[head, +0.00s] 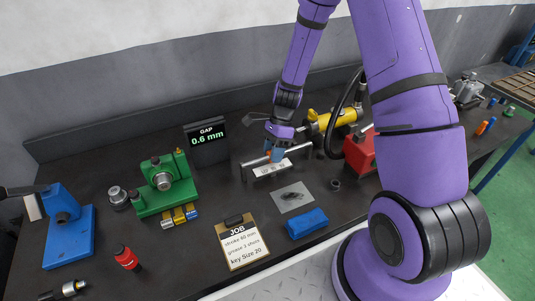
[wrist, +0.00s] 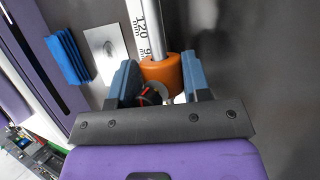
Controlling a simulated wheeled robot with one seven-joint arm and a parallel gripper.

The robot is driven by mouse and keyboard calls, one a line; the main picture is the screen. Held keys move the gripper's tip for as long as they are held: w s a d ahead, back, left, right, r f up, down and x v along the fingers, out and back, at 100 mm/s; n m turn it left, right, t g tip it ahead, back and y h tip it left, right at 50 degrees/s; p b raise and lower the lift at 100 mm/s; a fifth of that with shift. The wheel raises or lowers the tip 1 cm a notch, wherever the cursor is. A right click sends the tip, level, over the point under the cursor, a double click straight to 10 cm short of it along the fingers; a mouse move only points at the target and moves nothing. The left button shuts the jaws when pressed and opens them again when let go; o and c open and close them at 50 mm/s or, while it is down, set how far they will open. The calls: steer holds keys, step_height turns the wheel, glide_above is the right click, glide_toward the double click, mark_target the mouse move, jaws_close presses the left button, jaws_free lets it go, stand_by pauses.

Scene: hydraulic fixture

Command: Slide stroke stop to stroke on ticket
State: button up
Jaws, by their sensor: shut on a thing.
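The stroke stop is an orange collar (wrist: 160,70) around a bright metal rod (wrist: 171,22). My gripper (wrist: 160,84) has its blue fingers on either side of the collar and is shut on it. A dark part with a red mark shows just below the collar. A white scale (wrist: 146,28) beside the rod shows 120 and part of another number. In the head view my gripper (head: 276,154) is at the rod above the white scale plate (head: 271,169), and hides most of the collar. The job ticket (head: 243,243) reads stroke 60 mm, grease 1 shots, key size 20.
A blue block (head: 307,223) and grey sheet (head: 293,197) lie in front of the scale. A yellow cylinder (head: 335,120) and red box (head: 359,152) are to the right. A green fixture (head: 163,185) and gap display (head: 207,139) reading 0.6 mm stand left.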

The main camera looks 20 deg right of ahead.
steer(key=shift+w, duration=0.15)
steer(key=o, duration=1.2)
steer(key=v, duration=1)
steer(key=shift+w+d+r, duration=0.15)
steer(key=shift+d+r, duration=0.05)
steer(key=shift+r, duration=0.15)
